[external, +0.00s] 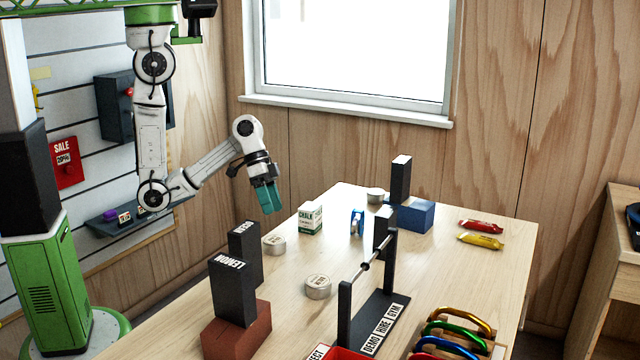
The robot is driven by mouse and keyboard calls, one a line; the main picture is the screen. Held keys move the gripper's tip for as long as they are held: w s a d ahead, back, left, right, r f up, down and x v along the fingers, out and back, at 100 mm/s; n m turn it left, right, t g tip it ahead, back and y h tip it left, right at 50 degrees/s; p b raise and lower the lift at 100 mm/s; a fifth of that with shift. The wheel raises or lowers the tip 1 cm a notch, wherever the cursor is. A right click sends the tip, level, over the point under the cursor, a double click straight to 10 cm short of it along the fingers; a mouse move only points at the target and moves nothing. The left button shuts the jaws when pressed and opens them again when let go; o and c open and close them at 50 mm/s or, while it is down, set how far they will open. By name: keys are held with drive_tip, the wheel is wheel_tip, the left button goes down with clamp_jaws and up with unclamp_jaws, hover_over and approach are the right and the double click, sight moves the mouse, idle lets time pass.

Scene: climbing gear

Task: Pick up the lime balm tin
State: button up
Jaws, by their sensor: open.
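Three round, pale tins show on the table. One tin (274,243) lies beside a dark upright box, one tin (318,287) lies nearer the camera at mid-table, and one tin (376,196) sits at the far end. Their lid labels are too small to read, so I cannot tell which is the lime balm tin. My gripper (269,203) has teal fingers, is open and points down, above and beyond the nearer-left tin at the table's left edge. Nothing shows between its fingers.
Dark boxes (232,292) stand at left, one marked LEMON on a brown block (236,335). A chalk box (311,218), a bar stand (374,322), a blue block (408,216), coloured carabiners (460,320) and two wrapped bars (481,240) occupy the table (432,272).

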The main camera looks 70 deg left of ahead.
drive_tip(key=w+d+r+m+g+h+b, duration=0.1)
drive_tip(key=w+d+r+m+h+b, duration=0.15)
drive_tip(key=d+r+m, duration=0.7)
drive_tip(key=m+g+y+b, duration=0.1)
drive_tip(key=m+y+b, duration=0.2)
drive_tip(key=m+y, duration=0.4)
hover_over(274, 240)
drive_tip(key=shift+n+y, duration=0.35)
drive_tip(key=shift+n, duration=0.4)
drive_tip(key=f, duration=0.7)
drive_tip(key=shift+w+f, duration=0.1)
drive_tip(key=shift+w, duration=0.25)
drive_tip(key=shift+s+a+f+p, duration=0.1)
drive_tip(key=shift+f+p, duration=0.1)
drive_tip(key=shift+f, duration=0.65)
drive_tip(key=shift+s+d+f+p, duration=0.1)
drive_tip(key=shift+f+p, duration=0.15)
drive_tip(key=shift+f, duration=0.65)
drive_tip(key=shift+s+a+f+p, duration=0.1)
drive_tip(key=shift+f+p, duration=0.1)
drive_tip(key=shift+f, duration=0.65)
drive_tip(key=c, duration=1.2)
